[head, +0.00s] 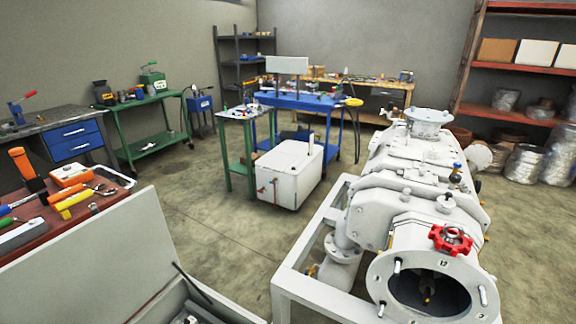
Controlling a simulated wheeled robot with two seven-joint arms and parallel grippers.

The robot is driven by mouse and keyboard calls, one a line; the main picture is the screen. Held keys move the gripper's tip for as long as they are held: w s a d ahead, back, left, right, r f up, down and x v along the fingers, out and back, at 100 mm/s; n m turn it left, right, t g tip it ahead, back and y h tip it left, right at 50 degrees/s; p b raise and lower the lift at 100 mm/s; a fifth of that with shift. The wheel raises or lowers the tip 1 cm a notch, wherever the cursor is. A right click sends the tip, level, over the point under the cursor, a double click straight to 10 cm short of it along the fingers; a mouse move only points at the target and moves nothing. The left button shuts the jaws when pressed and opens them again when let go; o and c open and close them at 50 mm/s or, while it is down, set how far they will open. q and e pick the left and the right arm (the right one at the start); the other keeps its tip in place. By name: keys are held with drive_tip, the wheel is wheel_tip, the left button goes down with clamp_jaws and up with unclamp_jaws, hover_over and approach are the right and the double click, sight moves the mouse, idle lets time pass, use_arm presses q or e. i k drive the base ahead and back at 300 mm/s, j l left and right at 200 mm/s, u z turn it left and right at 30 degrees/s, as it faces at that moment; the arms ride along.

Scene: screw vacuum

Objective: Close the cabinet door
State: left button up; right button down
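A pale grey panel (95,265) rises at the lower left and looks like the open cabinet door. It stands tilted up, with a thin dark strut (194,283) running down from it to the cabinet rim (222,302). Part of the cabinet's inside shows at the bottom edge, with a few small items that I cannot make out. The picture's edge cuts off the rest of the cabinet and the left part of the door. Neither of my grippers is in view.
A large white vacuum machine (405,190) with a red handwheel (451,239) fills the right. A white box (290,173) stands farther back. Bare floor (225,225) lies between.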

sight(87, 286)
drive_tip(key=k+j, duration=0.2)
drive_tip(key=k, duration=0.2)
drive_tip(key=k+j, duration=0.2)
drive_tip(key=k, duration=0.15)
drive_tip(key=k+j+z, duration=0.2)
drive_tip(key=j, duration=0.35)
drive_tip(key=k+j+z, duration=0.15)
drive_tip(key=k+j, duration=0.3)
drive_tip(key=k+j+z, duration=0.2)
drive_tip(key=k+j, duration=0.15)
drive_tip(key=j, duration=0.15)
drive_tip(key=j+z, duration=0.1)
drive_tip(key=j, duration=0.35)
drive_tip(key=j+z, duration=0.1)
drive_tip(key=j, duration=0.4)
drive_tip(key=k+j+z, duration=0.1)
drive_tip(key=j, duration=0.35)
drive_tip(key=j+z, duration=0.1)
drive_tip(key=j, duration=0.35)
drive_tip(key=k+j+z, duration=0.1)
drive_tip(key=j, duration=0.35)
drive_tip(key=k+j+z, duration=0.1)
drive_tip(key=j, duration=0.35)
drive_tip(key=k+j+z, duration=0.1)
drive_tip(key=j, duration=0.35)
